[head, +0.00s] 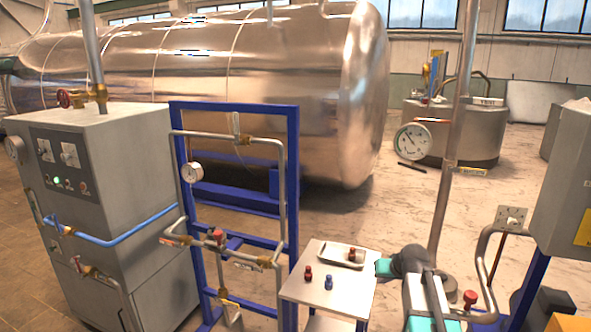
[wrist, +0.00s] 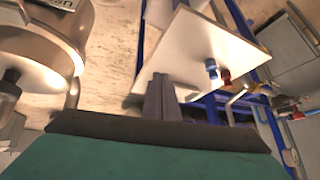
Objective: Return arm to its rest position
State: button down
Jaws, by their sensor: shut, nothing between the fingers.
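My arm (head: 415,285) shows at the lower right of the head view, with teal and dark grey sections, beside the right edge of a small white table (head: 325,280). My gripper (wrist: 160,88) shows in the wrist view, its grey fingers together and empty. In that view the fingers overlap the near part of the white tabletop (wrist: 190,50); I cannot tell the height between them. In the head view the fingertips cannot be made out.
On the table are a red knob piece (head: 308,272), a blue one (head: 328,282) and a tray (head: 341,255) with a small part in it. A blue pipe frame (head: 292,200) stands left, a steel pole (head: 452,150) behind my arm, and piping with a red valve (head: 470,298) right.

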jog(key=s+a+f+n+g, duration=0.1)
jog(key=s+a+f+g, duration=0.4)
jog(key=s+f, duration=0.7)
jog(key=s+a+f+g, duration=0.2)
jog(key=s+a+f, duration=0.5)
jog(key=s+f, duration=0.5)
jog(key=s+f+g+b, duration=0.2)
jog(key=s+f+b, duration=0.4)
jog(key=f, duration=0.6)
jog(key=s+f+g+b, duration=0.2)
jog(key=s+f+b, duration=0.5)
jog(key=s+f, duration=0.4)
jog(key=s+f+g+b, duration=0.1)
jog(key=s+f+b, duration=0.5)
jog(key=f, duration=0.9)
jog(key=shift+s+g+h+b, duration=0.4)
jog(key=shift+s, duration=0.75)
